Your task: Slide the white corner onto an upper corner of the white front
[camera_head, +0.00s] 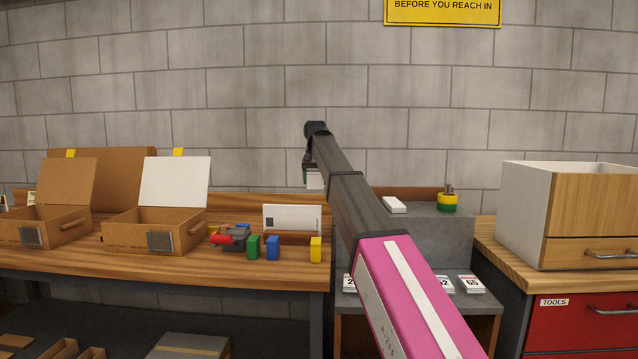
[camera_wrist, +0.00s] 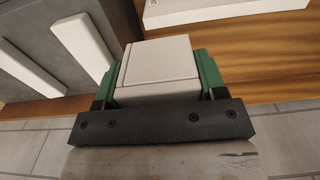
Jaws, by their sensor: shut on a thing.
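My gripper (camera_head: 312,166) is shut on the white corner (camera_wrist: 158,68), a small blocky white piece held between green finger pads in the wrist view. In the head view the white corner (camera_head: 314,180) shows below the wrist, partly hidden by my arm. A white panel with a small dark square, seemingly the white front (camera_head: 280,217), stands on the wooden bench, below and slightly left of my gripper. Its right edge is close to my arm. Part of a white thing, likely this panel (camera_wrist: 205,10), shows at the top of the wrist view. The held corner appears apart from it.
Two open boxes (camera_head: 150,238) stand further left. A grey block (camera_head: 440,235) at right bears a white piece (camera_head: 394,205) and a yellow-green roll (camera_head: 447,203). The bench's front strip is clear.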

